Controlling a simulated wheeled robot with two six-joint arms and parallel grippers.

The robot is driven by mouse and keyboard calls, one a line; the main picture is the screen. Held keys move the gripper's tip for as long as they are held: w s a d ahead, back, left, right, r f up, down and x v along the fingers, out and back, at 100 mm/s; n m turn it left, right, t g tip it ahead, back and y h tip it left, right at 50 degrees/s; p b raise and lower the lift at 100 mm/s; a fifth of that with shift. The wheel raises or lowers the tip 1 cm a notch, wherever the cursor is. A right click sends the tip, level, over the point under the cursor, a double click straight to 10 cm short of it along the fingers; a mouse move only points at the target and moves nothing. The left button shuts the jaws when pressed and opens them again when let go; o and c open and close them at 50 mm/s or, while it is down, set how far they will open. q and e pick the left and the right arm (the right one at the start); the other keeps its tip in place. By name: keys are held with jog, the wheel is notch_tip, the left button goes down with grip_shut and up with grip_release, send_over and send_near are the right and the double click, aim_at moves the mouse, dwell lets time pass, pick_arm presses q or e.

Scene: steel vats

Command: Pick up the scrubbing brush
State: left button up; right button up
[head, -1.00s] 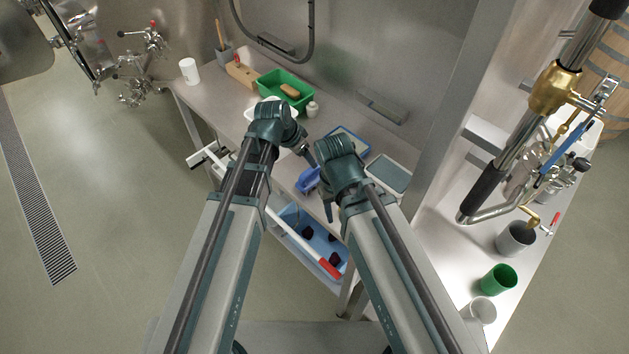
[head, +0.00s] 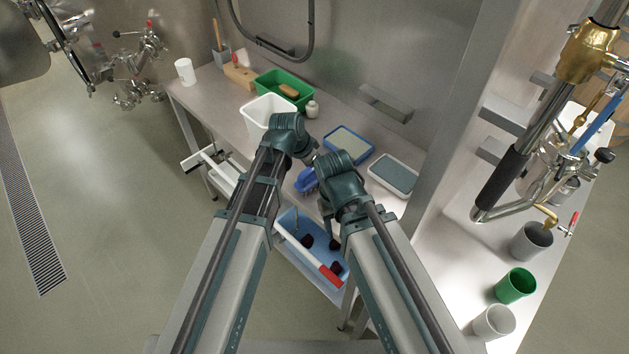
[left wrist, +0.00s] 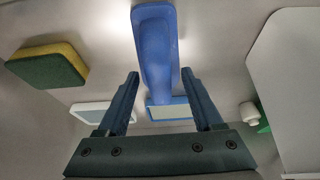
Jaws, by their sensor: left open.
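The blue scrubbing brush (head: 306,180) lies on the steel table, partly hidden by my arms in the head view. In the left wrist view the blue brush (left wrist: 156,45) stretches from the top edge down between my fingers. In the head view the left fingers are mostly hidden near the brush. My right gripper (head: 326,212) is low beside the table's front edge, and its jaws are not clear.
A white bin (head: 267,112), a green bin (head: 268,85) and a small white bottle (head: 312,108) stand behind. A blue-rimmed tray (head: 348,146) and a grey tray (head: 394,176) lie right. A yellow-green sponge (left wrist: 48,65) lies nearby. A blue crate (head: 290,222) sits below.

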pick_arm(q)
jog(key=shift+f, duration=0.1)
grip_shut()
dwell(0.3)
notch_tip(320, 180, up, 10)
jog(key=p, duration=1)
